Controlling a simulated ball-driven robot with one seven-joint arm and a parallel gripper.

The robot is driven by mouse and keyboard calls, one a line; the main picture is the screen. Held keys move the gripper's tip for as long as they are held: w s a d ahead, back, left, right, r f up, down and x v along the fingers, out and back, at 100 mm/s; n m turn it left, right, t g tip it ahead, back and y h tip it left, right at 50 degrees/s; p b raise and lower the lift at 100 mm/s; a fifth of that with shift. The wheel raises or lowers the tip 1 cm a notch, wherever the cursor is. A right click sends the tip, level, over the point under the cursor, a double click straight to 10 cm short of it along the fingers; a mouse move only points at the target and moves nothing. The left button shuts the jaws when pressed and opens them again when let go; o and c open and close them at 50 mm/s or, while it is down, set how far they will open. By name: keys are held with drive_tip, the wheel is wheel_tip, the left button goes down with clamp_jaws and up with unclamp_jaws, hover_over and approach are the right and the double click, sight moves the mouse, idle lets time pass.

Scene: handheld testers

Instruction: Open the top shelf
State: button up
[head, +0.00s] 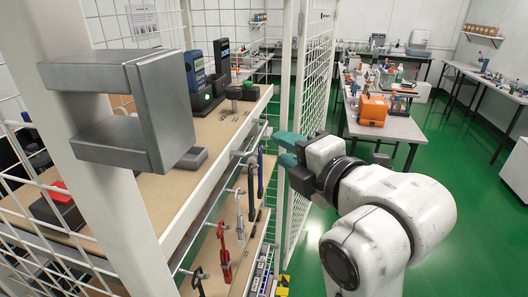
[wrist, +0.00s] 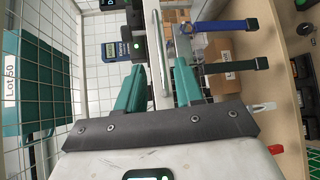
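The upper shelf (head: 212,132) is a wooden board with a white front edge (head: 195,205), inside a white mesh-sided rack. No object is held.
Handheld testers (head: 195,75) stand on the shelf. A red tool (head: 223,252) and others hang below the front. A grey metal bracket (head: 128,108) and white post fill the near left. A mesh panel (head: 308,130) stands behind my gripper. Green floor is clear at right.

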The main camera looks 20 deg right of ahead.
drive_tip(key=shift+f+b, duration=0.25)
drive_tip(key=shift+b, duration=0.2)
drive_tip(key=r+p+x, duration=0.1)
drive_tip(key=x, duration=0.7)
drive_tip(key=shift+f, duration=0.3)
drive_tip(key=shift+w, duration=0.1)
drive_tip(key=shift+c, duration=0.2)
clamp_jaws()
